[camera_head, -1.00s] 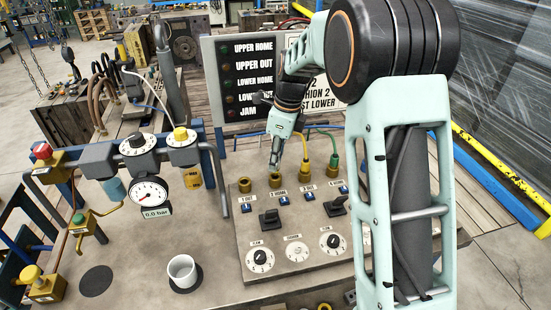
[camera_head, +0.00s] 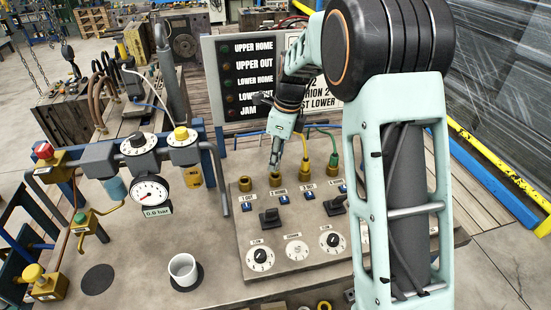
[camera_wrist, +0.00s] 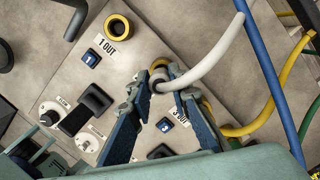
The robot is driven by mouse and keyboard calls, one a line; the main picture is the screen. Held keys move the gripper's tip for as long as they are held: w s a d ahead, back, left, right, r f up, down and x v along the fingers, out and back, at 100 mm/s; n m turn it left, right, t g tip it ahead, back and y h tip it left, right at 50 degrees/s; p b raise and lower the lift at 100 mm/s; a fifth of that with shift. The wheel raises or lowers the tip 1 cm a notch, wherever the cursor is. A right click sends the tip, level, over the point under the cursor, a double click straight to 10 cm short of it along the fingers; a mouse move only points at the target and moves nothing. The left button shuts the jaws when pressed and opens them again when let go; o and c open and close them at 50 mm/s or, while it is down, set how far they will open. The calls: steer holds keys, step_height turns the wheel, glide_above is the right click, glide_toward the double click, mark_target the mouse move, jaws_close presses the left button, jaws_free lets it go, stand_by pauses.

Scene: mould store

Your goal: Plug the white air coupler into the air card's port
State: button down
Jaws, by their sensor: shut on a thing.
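My gripper (camera_head: 276,160) points down over the second port (camera_head: 275,181), labelled 2 HOME, on the air card (camera_head: 298,229). In the wrist view, my gripper (camera_wrist: 162,102) is shut on the white coupler (camera_wrist: 163,82), whose white hose (camera_wrist: 215,53) curves up and right. The coupler's lower end is at the brass ring of the second port (camera_wrist: 158,64). I cannot tell whether it is seated or just above. The first port (camera_wrist: 118,27), labelled 1 OUT, is empty. The fingers partly hide the second port and its label.
A yellow hose (camera_head: 306,160) and a green hose (camera_head: 334,158) are in the ports to the right. A blue hose (camera_wrist: 262,60) passes close to the white one. A white cup (camera_head: 182,268) stands at front left, below a gauge (camera_head: 150,194) reading 0.0 bar.

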steer(key=shift+f, duration=1.15)
stand_by(1.4)
steer(key=c, duration=1.7)
jaws_free()
steer(key=shift+o, duration=0.5)
steer(key=shift+o, duration=1.4)
steer(key=shift+r, duration=0.1)
steer(key=shift+r+p, duration=3.05)
steer(key=shift+r, duration=0.7)
